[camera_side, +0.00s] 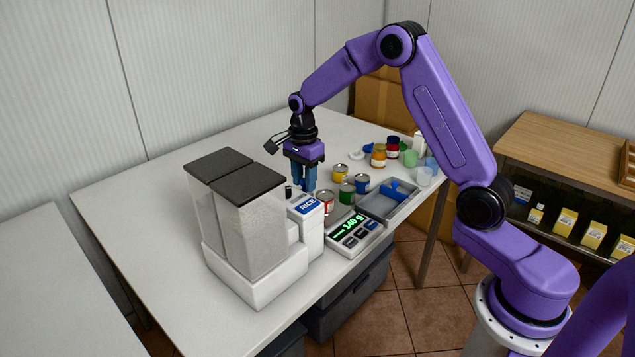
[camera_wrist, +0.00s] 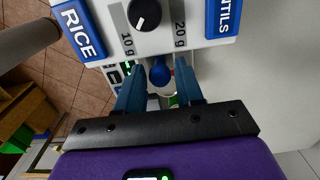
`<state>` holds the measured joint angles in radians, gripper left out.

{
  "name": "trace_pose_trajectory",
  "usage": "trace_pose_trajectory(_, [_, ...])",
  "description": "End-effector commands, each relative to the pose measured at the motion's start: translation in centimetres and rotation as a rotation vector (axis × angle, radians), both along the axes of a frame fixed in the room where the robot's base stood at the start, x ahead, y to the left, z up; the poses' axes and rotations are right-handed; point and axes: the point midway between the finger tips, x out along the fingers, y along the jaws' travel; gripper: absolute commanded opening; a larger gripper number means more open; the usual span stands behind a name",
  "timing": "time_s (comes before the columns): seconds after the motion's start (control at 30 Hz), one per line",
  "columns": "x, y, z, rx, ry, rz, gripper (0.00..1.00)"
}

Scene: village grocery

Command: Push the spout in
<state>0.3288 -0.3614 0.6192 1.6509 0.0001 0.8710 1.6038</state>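The dispenser has two clear bins with dark lids (camera_side: 252,185) on a white base (camera_side: 262,287). Its white front carries a blue RICE label (camera_side: 308,206). The wrist view shows this front with the RICE label (camera_wrist: 79,30), a black knob (camera_wrist: 145,14) between 10 g and 20 g marks, and a round blue piece (camera_wrist: 160,72) below the knob, apparently the spout. My gripper (camera_wrist: 158,80) points at that front, its two blue fingers apart on either side of the blue piece, with gaps visible. In the side view my gripper (camera_side: 304,187) hangs just behind the RICE front, fingertips partly hidden.
A scale (camera_side: 355,235) with a lit green display stands right of the dispenser. A grey tray (camera_side: 388,205) with a blue item lies beyond it. Several small jars and tins, such as a yellow tin (camera_side: 340,174), stand near my gripper. The table's left and back are clear.

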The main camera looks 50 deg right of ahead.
Motion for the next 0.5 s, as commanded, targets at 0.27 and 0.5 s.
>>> trace_pose_trajectory(0.27, [0.0, 0.0, 0.0, 0.0, 0.0, 0.001, 0.53])
trace_pose_trajectory(0.5, [0.1, 0.0, 1.2, 0.0, -0.003, 0.0, 0.53])
